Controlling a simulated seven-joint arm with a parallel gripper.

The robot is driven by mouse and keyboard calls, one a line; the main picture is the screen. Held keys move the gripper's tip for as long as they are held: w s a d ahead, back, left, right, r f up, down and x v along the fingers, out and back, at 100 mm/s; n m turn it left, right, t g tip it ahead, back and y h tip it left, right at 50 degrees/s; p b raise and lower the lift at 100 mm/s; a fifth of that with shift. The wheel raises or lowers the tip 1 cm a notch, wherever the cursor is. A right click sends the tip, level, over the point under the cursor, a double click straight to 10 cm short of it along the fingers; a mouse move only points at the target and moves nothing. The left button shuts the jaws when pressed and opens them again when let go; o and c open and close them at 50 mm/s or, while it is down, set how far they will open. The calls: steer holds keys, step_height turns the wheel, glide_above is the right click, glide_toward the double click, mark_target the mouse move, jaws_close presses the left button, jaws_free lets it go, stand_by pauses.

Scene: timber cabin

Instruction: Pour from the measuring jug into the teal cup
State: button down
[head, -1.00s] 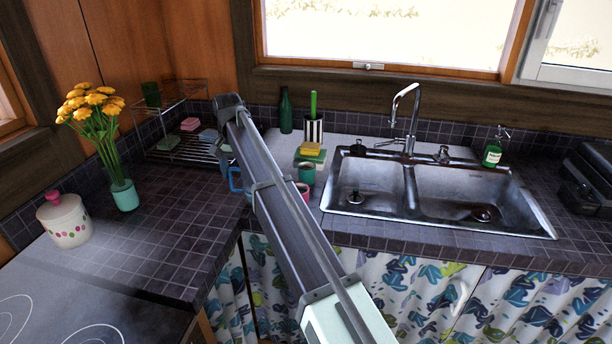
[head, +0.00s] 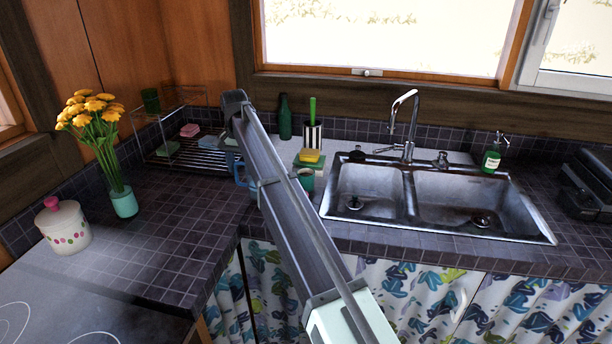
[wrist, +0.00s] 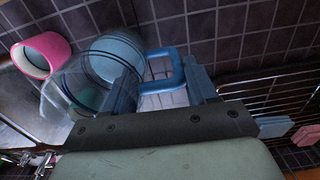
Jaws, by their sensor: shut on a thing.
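The clear measuring jug (wrist: 75,88) with a blue handle (wrist: 165,72) shows in the wrist view. My gripper (wrist: 162,84) is shut on the jug, its fingers at the handle. In the head view, part of the blue handle (head: 239,172) shows left of my arm; the arm hides most of the jug. The teal cup (head: 307,182) stands on the counter just right of my arm, left of the sink. In the wrist view a pale blue-teal round shape shows through or behind the jug; I cannot tell which thing it is.
A pink cup (wrist: 42,55) stands near the jug in the wrist view. A sponge (head: 309,156), a striped brush holder (head: 312,137) and a green bottle (head: 285,117) stand behind the teal cup. The sink (head: 440,195) is right, the dish rack (head: 185,150) left. The left counter has free room.

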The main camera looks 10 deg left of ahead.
steer(key=w+r+m, duration=0.1)
steer(key=w+m, duration=0.1)
steer(key=w, duration=0.6)
steer(key=w+d+r+m, duration=0.1)
steer(key=w+r+m, duration=0.1)
steer(key=w, duration=0.7)
steer(key=shift+w+d+r+m, duration=0.15)
steer(key=shift+d+r+m, duration=0.05)
steer(key=shift+r+m, duration=0.1)
steer(key=shift+d, duration=0.1)
steer(key=s+d+r+t+y, duration=0.2)
steer(key=s+d+t+y, duration=0.1)
steer(key=d+y, duration=0.4)
steer(key=shift+s+d+t+y, duration=0.4)
steer(key=shift+t+y, duration=0.1)
steer(key=shift+y, duration=0.4)
steer(key=shift+s+d+f+t+y+p, duration=0.15)
steer(key=shift+d+t+y, duration=0.05)
steer(key=shift+d+y, duration=0.2)
steer(key=shift+s+d+f+t+y+p, duration=0.1)
steer(key=shift+d+f+t+y+p, duration=0.15)
steer(key=shift+y, duration=0.25)
stand_by(1.4)
steer(key=shift+s+d+r+t+y, duration=0.2)
steer(key=shift+d+t+y, duration=0.05)
steer(key=shift+d+y, duration=0.3)
stand_by(1.5)
